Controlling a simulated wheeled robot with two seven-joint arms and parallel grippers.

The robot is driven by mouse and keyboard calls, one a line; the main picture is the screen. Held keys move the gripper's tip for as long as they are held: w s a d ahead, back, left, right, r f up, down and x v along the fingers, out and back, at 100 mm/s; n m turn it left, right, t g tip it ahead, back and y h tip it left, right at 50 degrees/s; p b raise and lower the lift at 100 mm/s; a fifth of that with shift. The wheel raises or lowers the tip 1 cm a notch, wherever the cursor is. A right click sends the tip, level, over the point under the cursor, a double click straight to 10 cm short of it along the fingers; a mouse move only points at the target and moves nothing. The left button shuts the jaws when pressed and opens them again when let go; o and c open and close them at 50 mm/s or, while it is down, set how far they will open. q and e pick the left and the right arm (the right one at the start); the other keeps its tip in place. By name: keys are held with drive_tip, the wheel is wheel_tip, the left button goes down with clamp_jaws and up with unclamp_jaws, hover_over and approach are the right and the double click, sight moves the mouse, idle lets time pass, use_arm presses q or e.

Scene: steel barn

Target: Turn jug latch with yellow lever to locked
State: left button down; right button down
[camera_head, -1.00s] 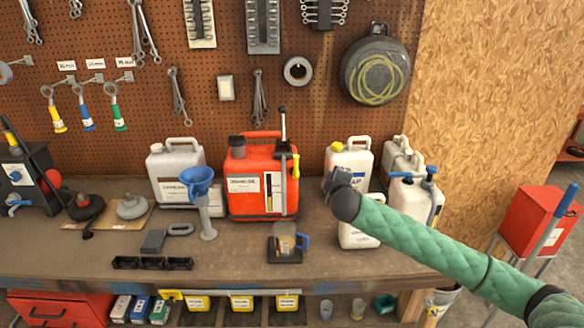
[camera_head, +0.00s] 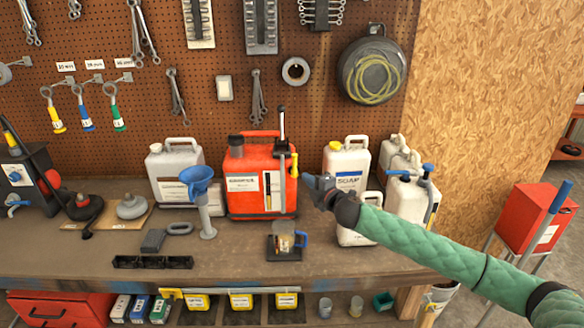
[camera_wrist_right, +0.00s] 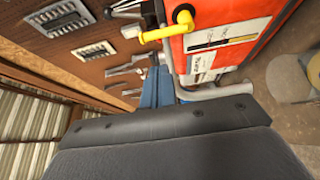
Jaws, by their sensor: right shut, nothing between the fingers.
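The red jug (camera_head: 250,172) stands upright on the workbench against the pegboard. Its latch with the yellow lever (camera_head: 294,166) is at the jug's upper right edge. In the right wrist view the yellow lever (camera_wrist_right: 164,33) shows close up, with a round end beside the red jug wall (camera_wrist_right: 232,35). My right gripper (camera_head: 303,181) is shut and empty, just right of the lever's lower end. Its blue fingers (camera_wrist_right: 157,88) also show in the right wrist view, near the lever. I cannot tell whether they touch it. My left gripper is out of view.
A measuring cup with a blue handle (camera_head: 285,238) stands in front of the jug. A blue funnel (camera_head: 198,184) stands to its left. White jugs (camera_head: 345,165) stand right of it, behind my right arm.

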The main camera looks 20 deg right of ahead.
sight(295, 168)
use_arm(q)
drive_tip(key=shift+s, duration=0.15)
use_arm(e)
drive_tip(key=shift+w, duration=0.1)
